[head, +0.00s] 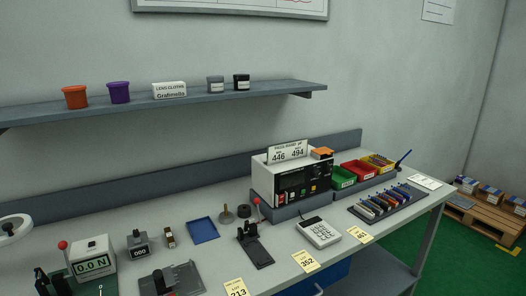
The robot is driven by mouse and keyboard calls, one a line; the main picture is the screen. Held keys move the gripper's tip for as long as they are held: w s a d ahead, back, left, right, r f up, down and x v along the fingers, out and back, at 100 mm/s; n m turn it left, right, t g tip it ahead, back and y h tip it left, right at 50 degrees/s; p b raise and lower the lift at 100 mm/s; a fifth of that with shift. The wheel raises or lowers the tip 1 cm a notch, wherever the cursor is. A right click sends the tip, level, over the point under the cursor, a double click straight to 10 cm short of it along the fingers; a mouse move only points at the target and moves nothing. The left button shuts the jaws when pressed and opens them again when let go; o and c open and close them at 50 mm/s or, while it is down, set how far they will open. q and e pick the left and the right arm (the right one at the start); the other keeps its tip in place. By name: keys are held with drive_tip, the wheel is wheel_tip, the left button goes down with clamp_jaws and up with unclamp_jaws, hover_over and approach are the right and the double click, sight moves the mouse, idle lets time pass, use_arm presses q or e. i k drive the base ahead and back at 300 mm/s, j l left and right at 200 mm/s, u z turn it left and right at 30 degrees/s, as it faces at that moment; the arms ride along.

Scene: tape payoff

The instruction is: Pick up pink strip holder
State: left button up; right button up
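I cannot make out a pink strip holder anywhere in the head view. A dark rack (409,204) of several small coloured pieces stands at the right of the bench, too small to tell each colour or shape. Neither of my grippers shows in this view.
The grey bench (218,262) carries a force gauge (93,262), a blue tray (203,229), a black lever tool (256,250), a white keypad (318,233), a boxy instrument (270,183) and a red bin (357,170). Tubs stand on the wall shelf (280,91).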

sight(381, 161)
drive_tip(key=i+l, duration=0.1)
drive_tip(key=l, duration=0.2)
drive_tip(key=i+l+u, duration=0.1)
drive_tip(key=l, duration=0.2)
drive_tip(key=i+l, duration=0.1)
drive_tip(key=l, duration=0.2)
drive_tip(key=i+l+u, duration=0.15)
drive_tip(key=l+u, duration=0.2)
drive_tip(key=l, duration=0.55)
drive_tip(key=i+l+u, duration=0.1)
drive_tip(key=l+u, duration=0.25)
drive_tip(key=l, duration=0.55)
drive_tip(key=l+u, duration=0.35)
drive_tip(key=l, duration=0.55)
drive_tip(key=k+l+u, duration=0.15)
drive_tip(key=l, duration=0.3)
drive_tip(key=k+l+u, duration=0.2)
drive_tip(key=l, duration=0.25)
drive_tip(key=k+l+u, duration=0.15)
drive_tip(key=l, duration=0.3)
drive_tip(key=k+l+u, duration=0.2)
drive_tip(key=l, duration=0.2)
